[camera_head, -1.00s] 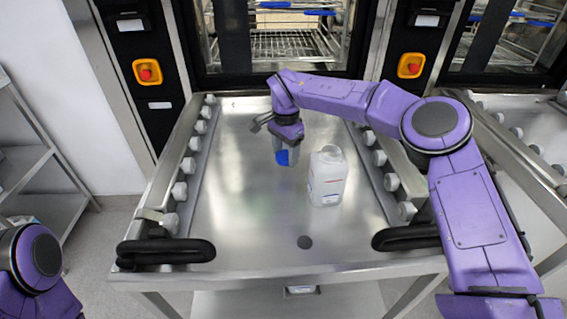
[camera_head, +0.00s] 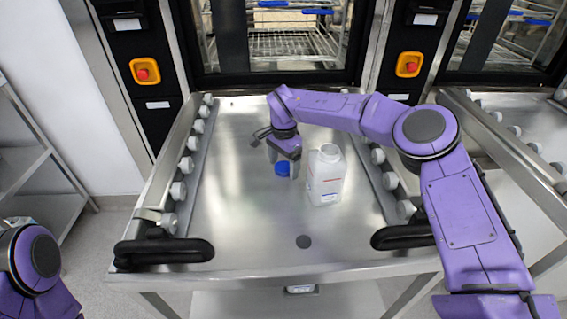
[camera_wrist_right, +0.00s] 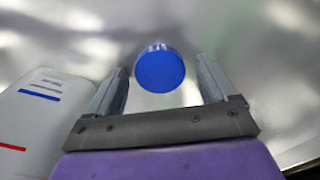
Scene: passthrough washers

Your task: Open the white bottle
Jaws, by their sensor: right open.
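The white bottle (camera_head: 326,180) stands upright on the metal table, its neck open with no cap on it. A round blue cap (camera_head: 282,168) is just left of the bottle, apart from it, and appears to rest on the tabletop. My right gripper (camera_head: 284,161) is open over the cap, fingers pointing down. In the right wrist view the cap (camera_wrist_right: 160,68) shows between and beyond the spread fingertips, with gaps on both sides. The bottle (camera_wrist_right: 40,120) is at the left there, outside the fingers. My left gripper is out of view; only part of that arm shows.
The metal table (camera_head: 235,215) has raised side rails with grey rollers and black handles (camera_head: 165,252) at the front corners. Its left and front surface is clear. Washers with glass doors (camera_head: 280,40) stand behind it. A shelf rack (camera_head: 40,170) is at the left.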

